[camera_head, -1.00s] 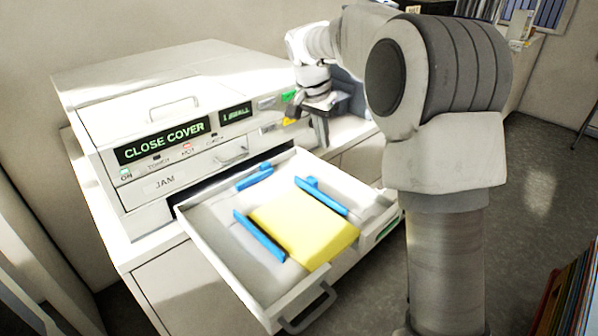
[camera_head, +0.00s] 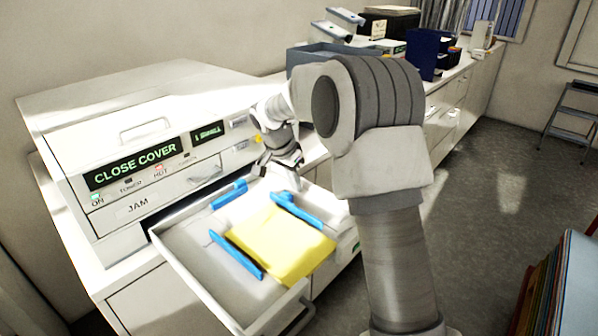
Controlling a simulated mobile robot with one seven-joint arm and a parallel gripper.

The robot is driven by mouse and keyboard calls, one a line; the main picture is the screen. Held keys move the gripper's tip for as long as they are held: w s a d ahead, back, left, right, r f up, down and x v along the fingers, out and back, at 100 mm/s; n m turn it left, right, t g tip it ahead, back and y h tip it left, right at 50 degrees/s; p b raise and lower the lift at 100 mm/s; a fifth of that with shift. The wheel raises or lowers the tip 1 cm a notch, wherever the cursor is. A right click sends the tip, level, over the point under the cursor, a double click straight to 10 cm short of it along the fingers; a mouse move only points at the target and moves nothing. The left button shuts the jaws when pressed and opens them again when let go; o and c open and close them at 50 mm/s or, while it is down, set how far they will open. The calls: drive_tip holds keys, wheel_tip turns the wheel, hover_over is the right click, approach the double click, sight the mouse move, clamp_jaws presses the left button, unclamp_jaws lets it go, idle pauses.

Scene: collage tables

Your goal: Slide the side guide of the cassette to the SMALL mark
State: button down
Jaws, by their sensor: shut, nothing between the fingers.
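The cassette (camera_head: 186,246) is an open white drawer pulled out of the printer. Yellow paper (camera_head: 285,243) lies in it. One long blue side guide (camera_head: 236,255) stands along the left of the paper and another blue side guide (camera_head: 298,211) along its right. A shorter blue guide (camera_head: 229,194) sits near the drawer's back. My gripper (camera_head: 287,176) is shut and empty, close to the drawer's far right corner, just beyond the right guide's back end. I cannot tell whether it touches anything. No SMALL mark is readable inside the cassette.
The white printer (camera_head: 150,130) shows CLOSE COVER on its display (camera_head: 135,164); a smaller display (camera_head: 207,133) appears to read SMALL. The drawer handle (camera_head: 295,318) projects at the front. Cabinets with a grey tray (camera_head: 305,55) and a blue binder (camera_head: 428,55) extend beyond my arm.

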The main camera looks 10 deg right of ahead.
sight(287, 194)
drive_tip(key=shift+s+a, duration=0.45)
drive_tip(key=shift+a, duration=0.2)
drive_tip(key=shift+f, duration=0.1)
drive_tip(key=shift+s+a+b, duration=0.15)
drive_tip(key=shift+a+b, duration=0.05)
drive_tip(key=shift+b, duration=0.1)
drive_tip(key=shift+s+a+b, duration=0.3)
drive_tip(key=shift+a+b, duration=0.1)
drive_tip(key=shift+b, duration=0.05)
